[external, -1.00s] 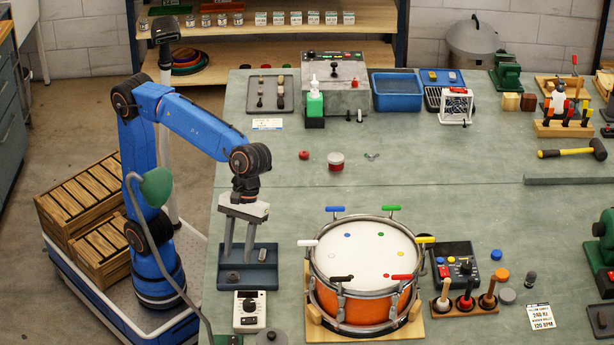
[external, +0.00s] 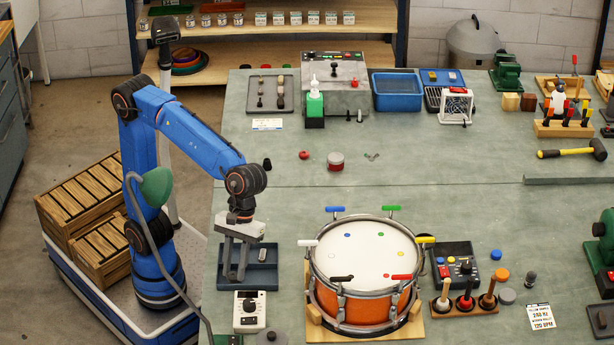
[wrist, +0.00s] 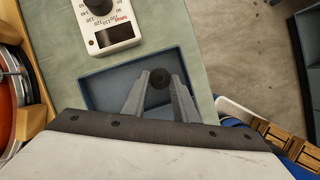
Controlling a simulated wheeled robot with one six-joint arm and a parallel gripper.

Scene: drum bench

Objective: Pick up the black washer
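The black washer (wrist: 161,78) is a small dark disc with a hole, seen in the wrist view over the blue-grey tray (wrist: 97,101). My gripper (wrist: 161,80) has one finger on each side of it, and both fingertips appear to touch its edges. In the external view my gripper (external: 234,276) points down into the tray (external: 268,283) at the bench's left edge. The washer is hidden there by the fingers. I cannot tell whether the washer is clear of the tray floor.
A white metronome-like box (external: 249,312) stands in front of the tray. An orange drum (external: 352,301) on a wooden stand is to the right. A small black knob-like piece (external: 267,164) stands behind the arm. The bench middle is mostly clear.

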